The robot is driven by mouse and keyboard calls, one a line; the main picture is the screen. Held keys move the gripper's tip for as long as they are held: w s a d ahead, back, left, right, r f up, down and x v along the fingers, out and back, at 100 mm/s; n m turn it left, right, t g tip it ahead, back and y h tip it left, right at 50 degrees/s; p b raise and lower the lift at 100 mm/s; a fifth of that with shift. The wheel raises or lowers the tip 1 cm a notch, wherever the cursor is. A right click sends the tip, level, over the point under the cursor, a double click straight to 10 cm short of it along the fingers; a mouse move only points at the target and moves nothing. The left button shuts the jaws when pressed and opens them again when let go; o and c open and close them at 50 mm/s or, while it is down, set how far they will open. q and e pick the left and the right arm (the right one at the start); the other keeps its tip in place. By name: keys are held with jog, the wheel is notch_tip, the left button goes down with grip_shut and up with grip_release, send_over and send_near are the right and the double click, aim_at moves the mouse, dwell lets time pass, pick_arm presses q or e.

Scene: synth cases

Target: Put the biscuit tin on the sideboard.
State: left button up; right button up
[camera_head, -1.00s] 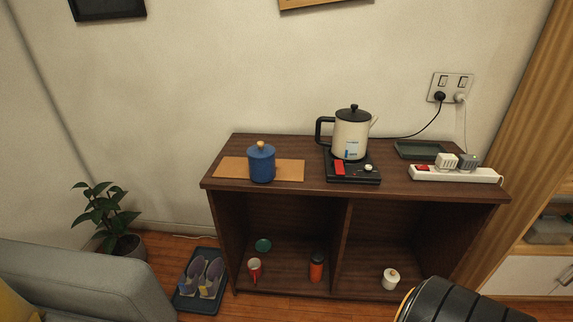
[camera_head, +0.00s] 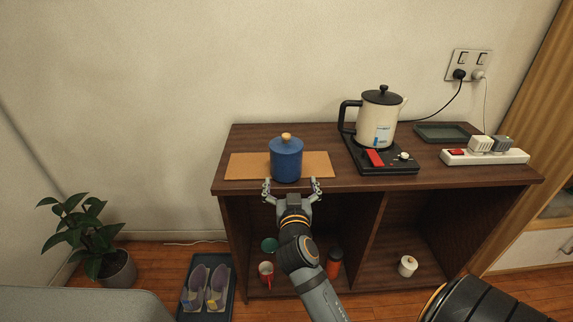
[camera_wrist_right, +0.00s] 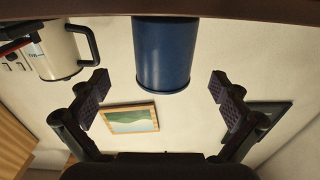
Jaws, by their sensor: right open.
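The blue biscuit tin (camera_head: 286,160), a cylinder with a light knob on its lid, stands upright on a cork mat (camera_head: 238,167) on top of the dark wood sideboard (camera_head: 345,187). My right gripper (camera_head: 292,184) is open and empty at the sideboard's front edge, just in front of the tin. Its fingers are spread to either side of the tin's width. In the right wrist view, which looks upside down, the tin (camera_wrist_right: 163,55) lies between the open fingers (camera_wrist_right: 159,83) with a gap on both sides. My left gripper is not in view.
A cream kettle (camera_head: 376,125) on a black hot plate (camera_head: 385,167) stands right of the tin. A power strip (camera_head: 500,157) and dark tray (camera_head: 440,133) are farther right. The shelves below hold a red mug (camera_head: 266,273), orange flask (camera_head: 334,263) and white pot (camera_head: 407,265).

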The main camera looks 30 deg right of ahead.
aim_at(288, 169)
jog(key=x, duration=0.5)
jog(key=shift+a, duration=0.1)
jog(key=shift+w+r+p, duration=0.15)
jog(key=shift+w+p, duration=0.15)
jog(key=shift+p, duration=0.05)
jog(key=x, duration=0.4)
jog(key=shift+w+p, duration=0.3)
jog(key=shift+w, duration=0.05)
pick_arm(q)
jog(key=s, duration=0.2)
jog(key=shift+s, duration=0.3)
